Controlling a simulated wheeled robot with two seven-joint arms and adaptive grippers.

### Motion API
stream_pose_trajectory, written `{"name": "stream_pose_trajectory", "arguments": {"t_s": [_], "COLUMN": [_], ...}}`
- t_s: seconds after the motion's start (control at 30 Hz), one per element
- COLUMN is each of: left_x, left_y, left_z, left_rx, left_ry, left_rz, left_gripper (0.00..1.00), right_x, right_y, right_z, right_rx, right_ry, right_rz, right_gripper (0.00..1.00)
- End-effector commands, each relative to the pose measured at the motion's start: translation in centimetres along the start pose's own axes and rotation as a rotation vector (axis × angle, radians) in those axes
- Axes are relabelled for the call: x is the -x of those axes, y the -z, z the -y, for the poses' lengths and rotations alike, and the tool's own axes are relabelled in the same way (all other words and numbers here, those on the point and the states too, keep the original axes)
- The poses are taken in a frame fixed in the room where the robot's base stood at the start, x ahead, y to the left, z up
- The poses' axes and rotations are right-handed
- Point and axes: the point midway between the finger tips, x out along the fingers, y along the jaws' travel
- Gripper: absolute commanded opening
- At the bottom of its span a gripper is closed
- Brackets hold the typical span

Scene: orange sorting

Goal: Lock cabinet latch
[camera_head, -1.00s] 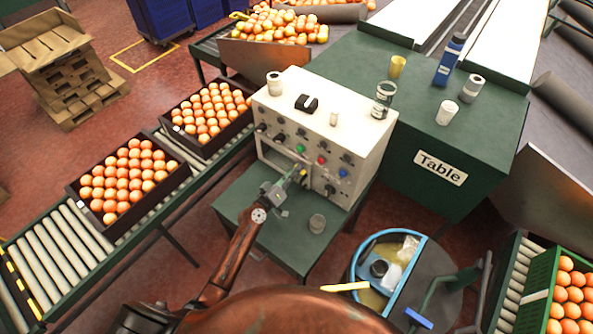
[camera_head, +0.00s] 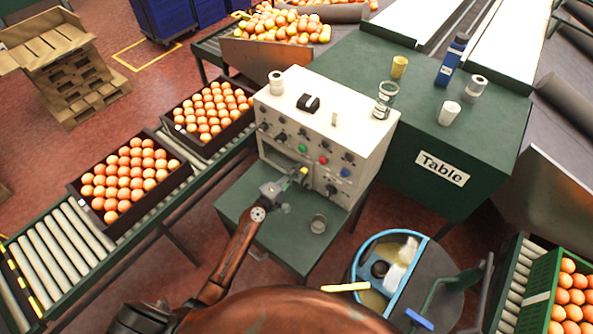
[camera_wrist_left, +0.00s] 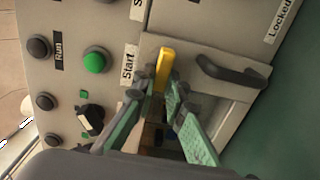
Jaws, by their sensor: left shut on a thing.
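The cabinet (camera_head: 340,135) is a cream control box with buttons and knobs on its front, standing on a green stand. The yellow latch lever (camera_wrist_left: 164,68) shows in the left wrist view beside a small door with a dark handle (camera_wrist_left: 232,72). A "Locked" label (camera_wrist_left: 282,20) is at the upper right of that view. The lever also shows in the head view (camera_head: 304,171). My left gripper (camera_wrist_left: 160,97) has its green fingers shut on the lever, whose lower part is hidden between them. My left gripper also shows in the head view (camera_head: 290,182) at the cabinet's front. My right gripper is not in view.
A green button (camera_wrist_left: 95,61) and several dark knobs lie left of the lever. Crates of oranges (camera_head: 130,178) sit on the roller conveyor at left. A round blue-rimmed bin (camera_head: 360,262) is at lower right.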

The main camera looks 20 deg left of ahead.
Motion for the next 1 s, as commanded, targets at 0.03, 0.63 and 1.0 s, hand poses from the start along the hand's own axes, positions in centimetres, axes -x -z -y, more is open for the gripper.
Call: {"name": "stream_pose_trajectory", "arguments": {"t_s": [0.03,0.63,1.0], "left_x": [0.01,0.02,0.00], "left_y": [0.02,0.02,0.00], "left_z": [0.05,0.10,0.08], "left_rx": [0.012,0.044,0.042], "left_ry": [0.001,0.000,0.000], "left_rz": [-0.001,-0.001,0.000], "left_gripper": [0.00,0.13,0.29], "right_x": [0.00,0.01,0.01], "right_y": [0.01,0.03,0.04], "right_z": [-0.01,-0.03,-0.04], "right_rx": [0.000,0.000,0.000], "right_ry": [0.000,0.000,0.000], "right_rz": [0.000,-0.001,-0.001], "right_gripper": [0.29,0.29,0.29]}}
